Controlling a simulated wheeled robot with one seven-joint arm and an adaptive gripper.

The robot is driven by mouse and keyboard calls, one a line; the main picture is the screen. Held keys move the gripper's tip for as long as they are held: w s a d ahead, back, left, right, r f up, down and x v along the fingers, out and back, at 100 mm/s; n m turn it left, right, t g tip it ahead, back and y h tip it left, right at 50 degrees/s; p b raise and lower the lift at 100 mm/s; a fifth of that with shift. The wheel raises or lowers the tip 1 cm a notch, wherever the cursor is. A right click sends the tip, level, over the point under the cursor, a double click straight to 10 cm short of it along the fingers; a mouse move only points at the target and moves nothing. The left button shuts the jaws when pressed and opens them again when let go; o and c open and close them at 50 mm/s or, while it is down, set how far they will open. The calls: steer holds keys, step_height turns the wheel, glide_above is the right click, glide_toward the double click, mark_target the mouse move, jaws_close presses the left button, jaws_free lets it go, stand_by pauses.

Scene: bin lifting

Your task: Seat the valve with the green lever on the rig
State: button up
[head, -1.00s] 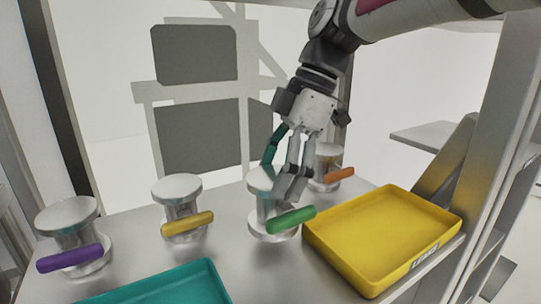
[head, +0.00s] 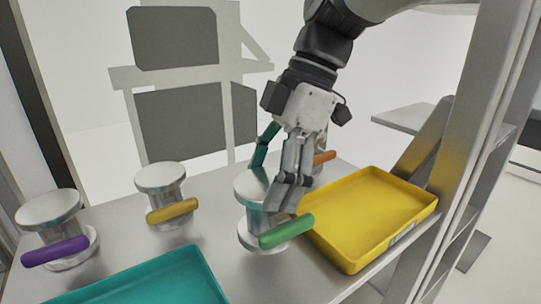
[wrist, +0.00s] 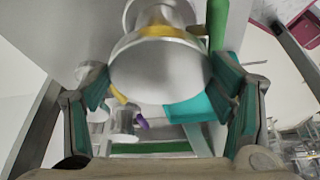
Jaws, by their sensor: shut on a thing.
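The green-lever valve (head: 249,188) is a metal spool shape with a wide round top and base. Its green lever (head: 287,231) points toward the right front. My gripper (head: 280,195) is shut on the valve near its top, coming from above. In the wrist view the valve's round body (wrist: 160,72) fills the space between the finger pads, with the green lever (wrist: 217,25) at upper right. The valve looks upright; I cannot tell whether its base touches the table. I cannot pick out the rig in these views.
A yellow tray (head: 350,263) stands right beside the valve, and a teal tray (head: 205,272) at front left. The yellow-lever valve (head: 160,176) and purple-lever valve (head: 50,207) stand left. An orange lever (head: 324,157) shows behind my gripper. A grey post (head: 480,110) rises at right.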

steer(key=shift+r, duration=0.25)
steer(key=shift+r+p, duration=2.85)
steer(key=shift+p, duration=0.2)
